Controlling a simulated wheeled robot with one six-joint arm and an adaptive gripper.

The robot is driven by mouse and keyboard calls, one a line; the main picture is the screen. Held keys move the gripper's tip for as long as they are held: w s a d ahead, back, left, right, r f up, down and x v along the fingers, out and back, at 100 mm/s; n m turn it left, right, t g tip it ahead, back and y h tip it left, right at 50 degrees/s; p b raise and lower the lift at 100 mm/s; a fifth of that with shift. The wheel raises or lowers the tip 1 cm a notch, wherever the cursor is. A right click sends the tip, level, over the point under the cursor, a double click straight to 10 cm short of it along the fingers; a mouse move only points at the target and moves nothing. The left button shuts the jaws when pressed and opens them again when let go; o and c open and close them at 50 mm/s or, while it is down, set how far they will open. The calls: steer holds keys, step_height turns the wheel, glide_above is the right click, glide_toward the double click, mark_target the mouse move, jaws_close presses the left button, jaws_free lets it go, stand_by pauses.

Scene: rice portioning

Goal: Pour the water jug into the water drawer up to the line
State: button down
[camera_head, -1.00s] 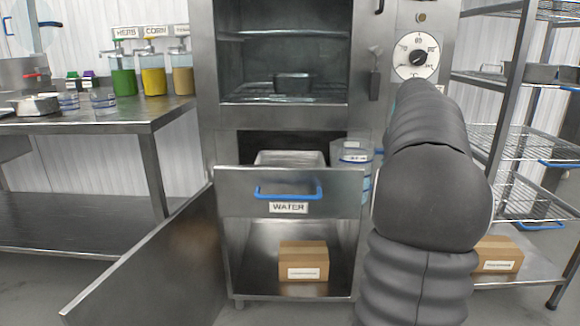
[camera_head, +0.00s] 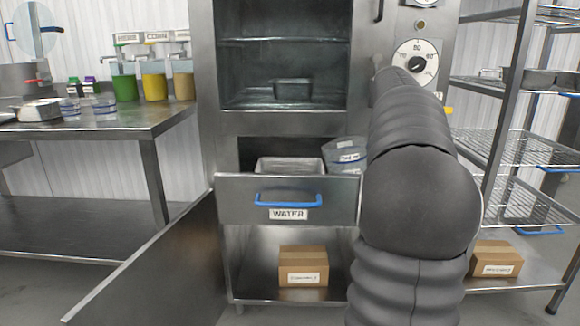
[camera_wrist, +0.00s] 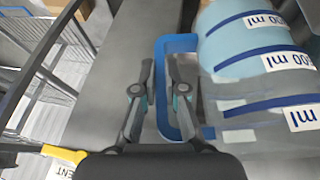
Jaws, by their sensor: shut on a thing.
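The water drawer (camera_head: 236,203) is pulled out, with a blue handle and a WATER label on its front. A pale inner tray (camera_head: 290,165) shows behind that front; its water level and line cannot be made out. The clear water jug (camera_head: 345,154) is at the drawer's right end, slightly tilted and partly hidden by my arm. In the wrist view the jug (camera_wrist: 255,45) shows blue bands, ml labels and bluish water. My gripper (camera_wrist: 163,92) is shut on its blue handle (camera_wrist: 190,42). No stream of water is visible.
The steel cabinet has an open upper chamber with a dark pan (camera_head: 293,88) and a dial (camera_head: 416,63) at right. An open lower door (camera_head: 150,265) juts forward at left. A cardboard box (camera_head: 303,266) sits below the drawer. Wire shelves (camera_head: 520,147) stand at right.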

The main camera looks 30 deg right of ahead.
steer(key=r+h, duration=0.1)
steer(key=r, duration=0.1)
steer(key=w+a+r+g+p, duration=0.1)
steer(key=r, duration=0.2)
steer(key=a+r+h, duration=0.1)
steer(key=r, duration=0.2)
steer(key=shift+w+a+r+n+h+p, duration=0.2)
steer(key=shift+w+n+h+p, duration=0.1)
steer(key=shift+n, duration=0.1)
steer(key=shift+w+a+r+g+h, duration=0.1)
steer(key=shift+w+a+g+h, duration=0.05)
steer(key=shift+a+g+h, duration=0.2)
steer(key=shift+w+a+r+h+b, duration=0.15)
steer(key=shift+a+r+h, duration=0.05)
steer(key=shift+r, duration=0.2)
steer(key=shift+w+a+r+h+b, duration=0.15)
steer(key=shift+r, duration=0.2)
steer(key=shift+w+a+r+n+g+h+b, duration=0.3)
steer(key=shift+a+g+h+b, duration=0.15)
steer(key=shift+g+h+b, duration=0.25)
steer(key=shift+a+r, duration=0.15)
steer(key=shift+r, duration=0.2)
steer(key=shift+w+a+r+n+g+h+b, duration=0.2)
steer(key=shift+w+a+r+g+h+b, duration=0.15)
steer(key=shift+a+h+b, duration=0.35)
steer(key=shift+w+a+r+n+g+h+b, duration=0.2)
steer(key=shift+w+a+r+h+b, duration=0.15)
steer(key=shift+h+b, duration=0.6)
stand_by(2.6)
